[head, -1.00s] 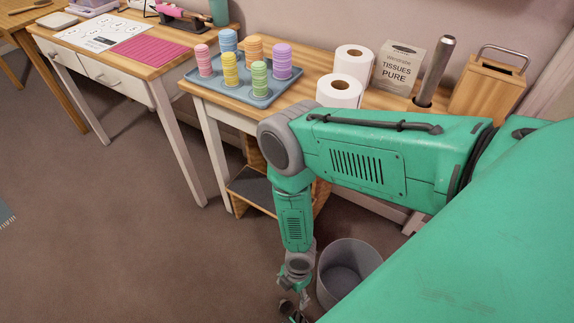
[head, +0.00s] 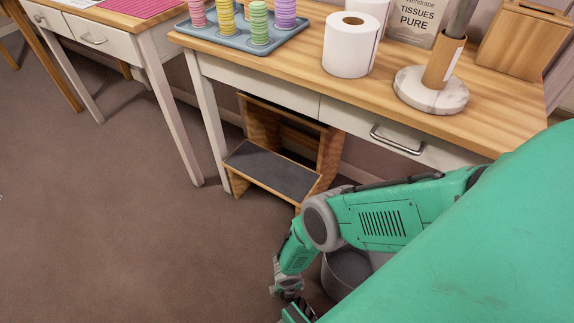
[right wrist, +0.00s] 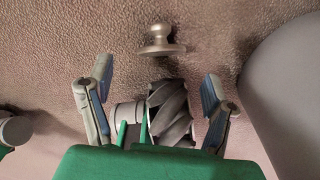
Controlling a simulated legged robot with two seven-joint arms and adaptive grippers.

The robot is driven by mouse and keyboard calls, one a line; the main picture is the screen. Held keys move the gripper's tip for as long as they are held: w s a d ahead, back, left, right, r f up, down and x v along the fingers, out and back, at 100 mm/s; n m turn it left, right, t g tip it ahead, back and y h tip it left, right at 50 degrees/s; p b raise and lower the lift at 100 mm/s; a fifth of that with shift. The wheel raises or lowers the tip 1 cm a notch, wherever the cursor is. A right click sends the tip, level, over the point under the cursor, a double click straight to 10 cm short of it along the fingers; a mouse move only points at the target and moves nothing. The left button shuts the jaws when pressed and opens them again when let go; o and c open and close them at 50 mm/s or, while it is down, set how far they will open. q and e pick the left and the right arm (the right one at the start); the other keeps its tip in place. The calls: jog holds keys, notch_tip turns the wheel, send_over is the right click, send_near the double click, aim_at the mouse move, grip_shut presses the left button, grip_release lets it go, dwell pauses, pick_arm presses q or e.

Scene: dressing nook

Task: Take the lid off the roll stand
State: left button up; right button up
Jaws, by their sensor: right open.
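The roll stand has a pale marble base (head: 412,92) near the table's right end in the head view. A brown tube (head: 440,66) stands on it around an upright metal rod (head: 464,18). The rod's top is cut off by the frame edge. A small silver knob with a flange (right wrist: 160,42) shows against the carpet in the right wrist view, apart from my fingers. I cannot tell for sure that it is the lid. My right gripper (right wrist: 157,73) is open and empty, pointing at the knob, low over the floor. My left gripper is not in view.
A grey bin (head: 346,272) stands beside my right arm; its wall also shows in the right wrist view (right wrist: 285,95). A step stool (head: 272,168) is under the table (head: 300,75). A paper roll (head: 351,46) and a blue tray (head: 222,40) stand on top. Carpet at left is clear.

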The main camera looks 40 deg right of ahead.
jog(key=shift+w+d+f+b, duration=0.15)
jog(key=shift+d+f+b, duration=0.05)
jog(key=shift+f+b, duration=1.25)
jog(key=shift+w+d+f+b, duration=0.15)
jog(key=shift+f+b, duration=0.85)
jog(key=shift+f, duration=0.8)
jog(key=shift+r, duration=0.1)
jog(key=c, duration=1.3)
